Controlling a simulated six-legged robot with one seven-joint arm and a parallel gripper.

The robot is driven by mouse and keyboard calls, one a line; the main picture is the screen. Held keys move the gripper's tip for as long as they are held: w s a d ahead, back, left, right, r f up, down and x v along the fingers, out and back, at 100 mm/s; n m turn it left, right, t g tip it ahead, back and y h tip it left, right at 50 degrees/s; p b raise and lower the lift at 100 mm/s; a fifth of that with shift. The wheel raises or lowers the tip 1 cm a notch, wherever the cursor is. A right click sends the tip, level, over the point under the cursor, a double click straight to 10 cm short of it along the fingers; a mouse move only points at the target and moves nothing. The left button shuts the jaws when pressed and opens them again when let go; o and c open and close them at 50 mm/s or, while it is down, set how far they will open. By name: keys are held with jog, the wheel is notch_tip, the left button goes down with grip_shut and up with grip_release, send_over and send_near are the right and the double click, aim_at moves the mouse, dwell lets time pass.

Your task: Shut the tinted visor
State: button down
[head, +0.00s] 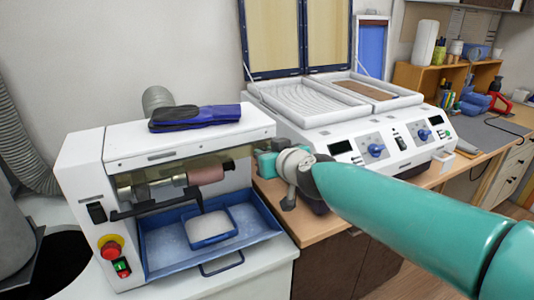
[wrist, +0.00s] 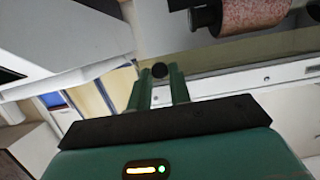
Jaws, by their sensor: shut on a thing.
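The tinted visor (head: 150,172) is a see-through olive-yellow panel on the front of the white grinding machine (head: 188,147). In the head view it hangs below the machine's top cover, around the pinkish roller (head: 206,173). In the wrist view the visor (wrist: 230,55) is a tinted strip beyond my fingers, with a round black knob (wrist: 159,70) at its near end. My gripper (wrist: 159,84) is shut on this knob, one green finger on each side. In the head view my gripper (head: 256,164) is at the machine's right end, its fingertips hard to make out.
A blue tray (head: 165,235) with a smaller bin of pale material sits below the roller. Dark blue insoles (head: 195,117) lie on the machine's top. A white forming press (head: 335,115) with raised lids stands close on the right. A red stop button (head: 110,249) is at the front left.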

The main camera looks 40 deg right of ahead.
jog(key=shift+r, duration=0.1)
jog(key=c, duration=1.3)
grip_release()
jog(key=shift+w, duration=0.1)
jog(key=v, duration=1.4)
